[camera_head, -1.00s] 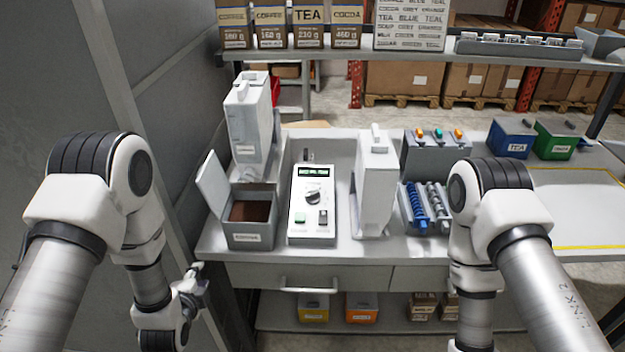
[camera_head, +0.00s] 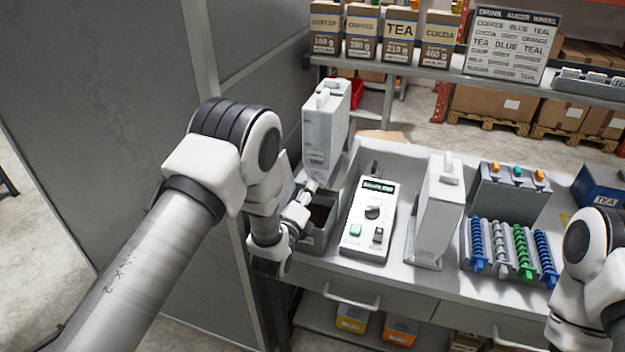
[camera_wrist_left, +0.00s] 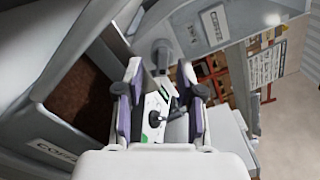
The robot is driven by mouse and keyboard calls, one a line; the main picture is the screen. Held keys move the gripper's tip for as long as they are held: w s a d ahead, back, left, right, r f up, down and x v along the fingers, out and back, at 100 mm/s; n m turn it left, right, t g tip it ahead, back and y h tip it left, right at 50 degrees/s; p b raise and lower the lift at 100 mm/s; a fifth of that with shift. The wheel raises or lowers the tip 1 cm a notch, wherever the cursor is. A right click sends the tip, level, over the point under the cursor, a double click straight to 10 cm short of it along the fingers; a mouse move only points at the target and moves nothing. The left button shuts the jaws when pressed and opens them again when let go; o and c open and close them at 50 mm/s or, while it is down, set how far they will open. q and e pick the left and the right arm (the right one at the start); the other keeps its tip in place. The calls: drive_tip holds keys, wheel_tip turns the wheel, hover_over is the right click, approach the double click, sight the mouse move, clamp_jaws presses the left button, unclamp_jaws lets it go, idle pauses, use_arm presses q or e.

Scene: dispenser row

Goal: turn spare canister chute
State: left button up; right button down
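A tall white-grey canister (camera_head: 325,125) stands at the back left of the bench. In the left wrist view its labelled lower part (camera_wrist_left: 222,22) fills the top, with a short dark grey chute (camera_wrist_left: 161,52) jutting toward my gripper. My left gripper (camera_head: 311,188) is beside the canister's lower end, over the open bin. In the left wrist view its fingers (camera_wrist_left: 161,75) are spread, with the chute just beyond the tips; I see no grip on it. A second white canister (camera_head: 437,210) stands right of the control box. My right gripper is out of view.
An open bin (camera_head: 318,240) of brown powder lies under my left gripper; its label shows in the left wrist view (camera_wrist_left: 52,150). The control box (camera_head: 371,222) stands close to its right. An auger rack (camera_head: 510,195) is farther right. A grey wall rises at left.

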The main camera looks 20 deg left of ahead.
use_arm(q)
drive_tip(key=w, duration=0.3)
drive_tip(key=shift+w+d+p, duration=0.15)
drive_tip(key=shift+w+p, duration=0.1)
drive_tip(key=shift+p, duration=0.15)
drive_tip(key=shift+r, duration=0.15)
drive_tip(key=c, duration=0.7)
drive_tip(key=shift+s+d+r, duration=0.1)
drive_tip(key=shift+s+r, duration=0.05)
drive_tip(key=shift+s, duration=0.05)
clamp_jaws()
drive_tip(key=shift+r, duration=0.15)
